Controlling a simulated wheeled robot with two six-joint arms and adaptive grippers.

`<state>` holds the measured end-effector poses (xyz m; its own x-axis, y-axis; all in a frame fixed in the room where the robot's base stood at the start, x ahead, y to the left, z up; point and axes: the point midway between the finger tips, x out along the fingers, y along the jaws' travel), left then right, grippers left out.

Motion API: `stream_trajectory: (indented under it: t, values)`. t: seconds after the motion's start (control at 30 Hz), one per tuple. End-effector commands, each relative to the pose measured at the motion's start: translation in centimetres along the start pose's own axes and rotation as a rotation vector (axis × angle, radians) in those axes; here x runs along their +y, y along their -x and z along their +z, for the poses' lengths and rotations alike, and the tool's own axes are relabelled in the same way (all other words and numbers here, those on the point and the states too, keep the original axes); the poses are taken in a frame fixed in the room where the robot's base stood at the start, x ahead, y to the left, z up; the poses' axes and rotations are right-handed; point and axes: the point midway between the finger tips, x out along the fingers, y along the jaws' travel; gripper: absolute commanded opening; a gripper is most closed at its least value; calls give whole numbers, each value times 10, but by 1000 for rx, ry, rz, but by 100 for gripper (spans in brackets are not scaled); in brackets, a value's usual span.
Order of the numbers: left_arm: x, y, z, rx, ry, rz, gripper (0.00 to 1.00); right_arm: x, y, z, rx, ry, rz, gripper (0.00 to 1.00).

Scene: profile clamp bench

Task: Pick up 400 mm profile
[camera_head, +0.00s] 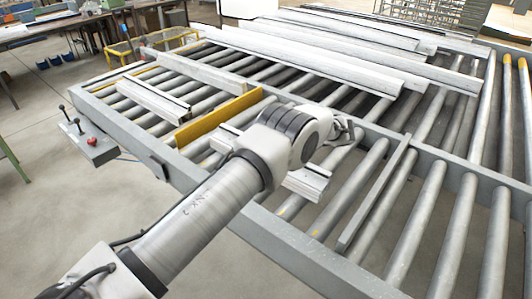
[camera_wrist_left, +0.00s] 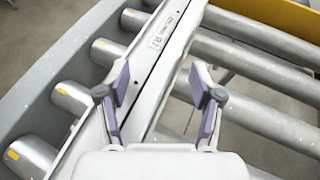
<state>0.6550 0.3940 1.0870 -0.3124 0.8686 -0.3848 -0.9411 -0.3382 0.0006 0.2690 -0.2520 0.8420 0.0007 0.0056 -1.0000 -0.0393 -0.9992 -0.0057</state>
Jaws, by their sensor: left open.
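A light grey aluminium profile (camera_head: 308,181) lies on the rollers under my left wrist. My arm hides its middle, and its other end shows to the left of the wrist. In the left wrist view the profile (camera_wrist_left: 160,68), with dark lettering on top, runs from lower left to the top. My left gripper (camera_wrist_left: 160,96) is open, its two purple-padded fingers apart on either side of the profile. I cannot tell how far above the profile the fingertips are. In the head view the left gripper (camera_head: 345,132) is partly hidden behind the wrist. My right gripper is not in view.
A roller table frame (camera_head: 285,248) surrounds the grey rollers. A yellow bar (camera_head: 220,117) stands beyond the profile. Two shorter profiles (camera_head: 153,101) lie further left, and several long profiles (camera_head: 310,62) lie at the back. A control box (camera_head: 93,148) sits on the left edge.

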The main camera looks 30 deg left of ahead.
Motion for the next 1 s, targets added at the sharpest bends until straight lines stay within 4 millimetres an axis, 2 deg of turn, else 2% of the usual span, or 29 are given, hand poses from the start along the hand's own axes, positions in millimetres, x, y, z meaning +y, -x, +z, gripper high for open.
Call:
stream_trajectory:
  t: [0.13, 0.27, 0.3, 0.33, 0.77, 0.87, 1.0]
  values:
    - [0, 0, -1, 0, 0, -1, 66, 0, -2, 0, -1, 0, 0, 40]
    - [0, 0, -1, -1, 0, -1, 20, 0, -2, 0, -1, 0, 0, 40]
    - [0, 0, -1, -1, 0, -1, 6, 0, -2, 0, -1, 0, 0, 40]
    - [0, 0, -1, -1, 0, 0, 0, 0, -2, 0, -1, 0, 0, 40]
    - [0, 1, 1, -1, 1, -1, 0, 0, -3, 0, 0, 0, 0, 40]
    - [-1, 5, 10, -1, 3, -1, 0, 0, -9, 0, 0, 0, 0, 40]
    - [-1, 16, 36, 0, 5, -3, 0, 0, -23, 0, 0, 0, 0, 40]
